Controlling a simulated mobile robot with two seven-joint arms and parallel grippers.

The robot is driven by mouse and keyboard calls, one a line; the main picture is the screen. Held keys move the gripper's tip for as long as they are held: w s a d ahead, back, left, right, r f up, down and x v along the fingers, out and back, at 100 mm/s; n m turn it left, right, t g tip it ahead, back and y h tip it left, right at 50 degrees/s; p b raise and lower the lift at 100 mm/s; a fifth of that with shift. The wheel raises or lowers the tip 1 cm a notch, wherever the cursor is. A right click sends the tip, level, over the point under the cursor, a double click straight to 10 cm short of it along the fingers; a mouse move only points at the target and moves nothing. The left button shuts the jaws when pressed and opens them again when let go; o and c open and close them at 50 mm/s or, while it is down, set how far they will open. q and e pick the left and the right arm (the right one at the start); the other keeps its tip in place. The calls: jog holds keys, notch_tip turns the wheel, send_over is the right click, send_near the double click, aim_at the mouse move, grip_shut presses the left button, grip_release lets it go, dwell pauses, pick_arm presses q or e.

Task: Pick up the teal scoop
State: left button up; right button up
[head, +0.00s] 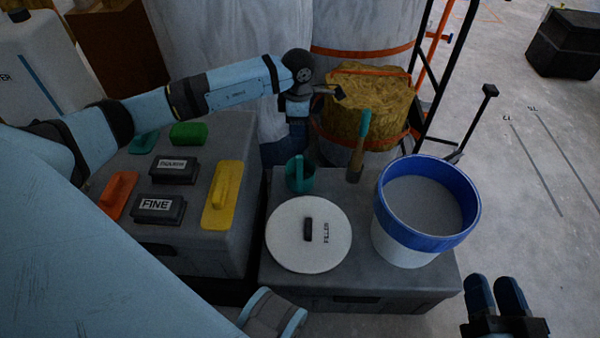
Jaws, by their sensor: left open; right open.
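The teal scoop (300,176) stands at the back left of the grey box top, behind the round white lid. My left arm reaches in from the left, and its gripper (297,128) points down just above and behind the scoop. It is open; whether its dark fingertips touch the scoop I cannot tell. My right gripper (495,293) is open and empty at the bottom right, apart from the scoop, with its two dark blue fingers side by side.
A white lid (285,240) marked FILLER lies in front of the scoop. A teal-handled tool (363,128) stands to its right, near a blue-rimmed bucket (465,205). Another grey box (190,240) at left carries colored blocks and floats. A tan roll (375,85) stands behind.

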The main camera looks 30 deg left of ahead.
aim_at(299, 156)
pick_arm(q)
notch_tip(299, 156, down, 8)
jog(key=b, duration=0.2)
jog(key=shift+d+r+b, duration=0.1)
jog(key=shift+r+b, duration=0.05)
jog(key=shift+b, duration=0.15)
notch_tip(299, 156, down, 5)
jog(key=b, duration=0.3)
jog(key=shift+w+r, duration=0.1)
jog(key=shift+f, duration=0.35)
jog(key=shift+c, duration=0.5)
pick_arm(e)
jog(key=w+f+n, duration=0.1)
jog(key=w+d+n, duration=0.1)
jog(key=n, duration=0.1)
jog(key=shift+w+d+f+t+y, duration=0.1)
jog(key=shift+w+f+t+y, duration=0.05)
jog(key=shift+f+t+y, duration=0.2)
pick_arm(q)
grip_shut()
pick_arm(e)
jog(key=shift+f, duration=0.25)
